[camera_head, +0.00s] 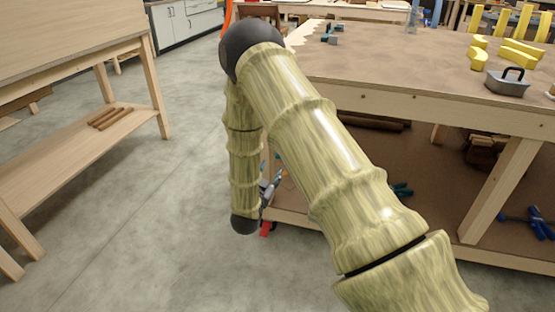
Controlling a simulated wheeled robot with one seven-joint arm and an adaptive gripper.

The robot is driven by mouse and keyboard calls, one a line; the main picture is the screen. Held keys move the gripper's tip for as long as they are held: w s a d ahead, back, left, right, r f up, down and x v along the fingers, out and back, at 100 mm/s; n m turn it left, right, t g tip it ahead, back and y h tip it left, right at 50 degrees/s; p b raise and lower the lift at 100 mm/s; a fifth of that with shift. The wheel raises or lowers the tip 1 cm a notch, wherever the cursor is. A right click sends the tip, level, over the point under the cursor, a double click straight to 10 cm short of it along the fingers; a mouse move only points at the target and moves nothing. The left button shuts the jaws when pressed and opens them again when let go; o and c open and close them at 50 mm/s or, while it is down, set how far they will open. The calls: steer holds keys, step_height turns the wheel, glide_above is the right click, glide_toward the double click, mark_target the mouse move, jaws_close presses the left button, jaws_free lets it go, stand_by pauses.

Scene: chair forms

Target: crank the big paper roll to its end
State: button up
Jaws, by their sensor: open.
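No paper roll and no crank can be made out in the head view. My bamboo-patterned arm rises from the lower right to a dark ball joint, then drops to a dark joint low at the centre. My gripper cannot be made out; the arm's far end may be hidden behind its own links. Small grey and red items (267,229) show just right of the low joint, partly covered, and I cannot tell what they are.
A large workbench (390,95) fills the right, bearing yellow blocks (520,52) and a grey handled block (507,82). Tools lie on its lower shelf. A wooden table (75,85) stands left, with brown sticks (110,117) on its shelf. Concrete floor between is clear.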

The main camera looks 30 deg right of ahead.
steer(key=b+x, duration=0.1)
steer(key=x, duration=0.9)
steer(key=shift+w+d, duration=0.1)
steer(key=shift+w, duration=0.15)
jaws_close()
